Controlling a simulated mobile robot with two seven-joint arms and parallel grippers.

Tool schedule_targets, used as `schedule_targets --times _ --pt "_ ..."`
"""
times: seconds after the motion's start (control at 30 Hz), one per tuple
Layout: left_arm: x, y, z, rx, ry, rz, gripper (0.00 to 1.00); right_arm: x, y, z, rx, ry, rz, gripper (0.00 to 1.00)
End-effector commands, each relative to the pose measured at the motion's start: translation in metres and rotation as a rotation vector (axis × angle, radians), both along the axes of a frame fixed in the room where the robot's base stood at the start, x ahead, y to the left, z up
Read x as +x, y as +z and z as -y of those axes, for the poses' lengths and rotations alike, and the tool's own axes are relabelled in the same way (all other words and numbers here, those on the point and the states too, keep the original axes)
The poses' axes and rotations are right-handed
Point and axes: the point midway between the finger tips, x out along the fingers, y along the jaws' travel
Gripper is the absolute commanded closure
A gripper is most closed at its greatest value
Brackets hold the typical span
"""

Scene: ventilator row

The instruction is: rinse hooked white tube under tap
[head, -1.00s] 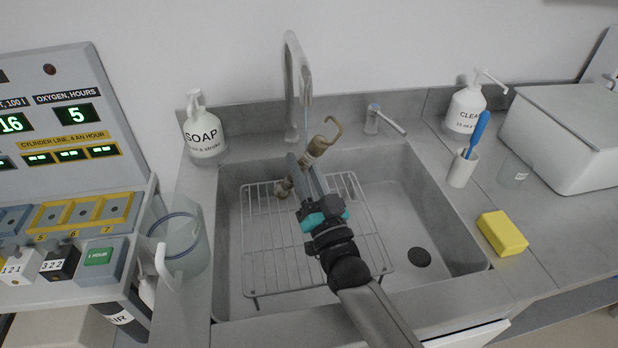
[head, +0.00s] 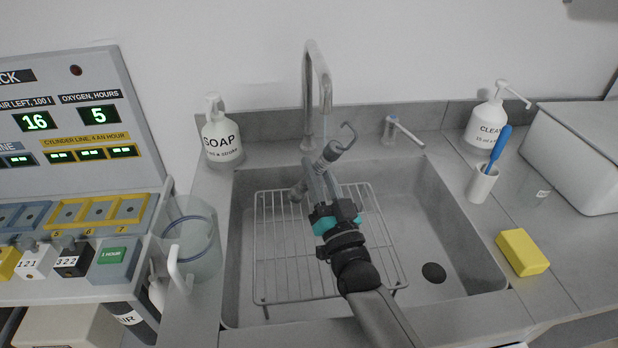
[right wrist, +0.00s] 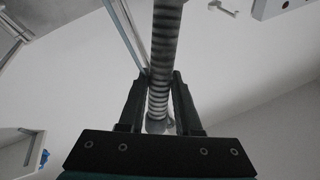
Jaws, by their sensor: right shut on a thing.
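In the right wrist view, the ribbed tube (right wrist: 165,55) runs up between the fingers (right wrist: 158,95). The tap (head: 318,72) arches behind, its spout end just above the tube. The tap lever (head: 405,132) stands to the right. My left gripper is not in view.
A wire rack (head: 262,262) stands in the sink (head: 455,235), with bare sink floor to its right. A soap bottle (head: 222,140), clear jug (head: 190,245), yellow sponge (head: 522,252), brush cup (head: 482,185) and cleaner bottle (head: 486,125) stand around the rim.

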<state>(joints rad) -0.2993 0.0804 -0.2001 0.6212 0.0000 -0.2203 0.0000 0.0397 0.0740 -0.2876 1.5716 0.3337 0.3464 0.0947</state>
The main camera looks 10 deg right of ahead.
Motion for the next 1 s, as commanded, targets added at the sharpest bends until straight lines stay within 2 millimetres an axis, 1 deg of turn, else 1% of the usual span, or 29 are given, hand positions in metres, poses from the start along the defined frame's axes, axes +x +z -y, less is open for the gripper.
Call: schedule_targets --times 0.2,0.4,1.0 --pt "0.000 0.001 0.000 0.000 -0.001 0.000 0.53 0.002 0.001 0.008 -0.001 -0.001 0.002 1.00" --pt "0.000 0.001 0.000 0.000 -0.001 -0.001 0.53 0.002 0.001 0.010 0.000 -0.001 0.002 1.00" --pt "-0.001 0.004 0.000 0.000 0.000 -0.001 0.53 0.000 0.000 -0.002 -0.001 -0.001 0.001 1.00"
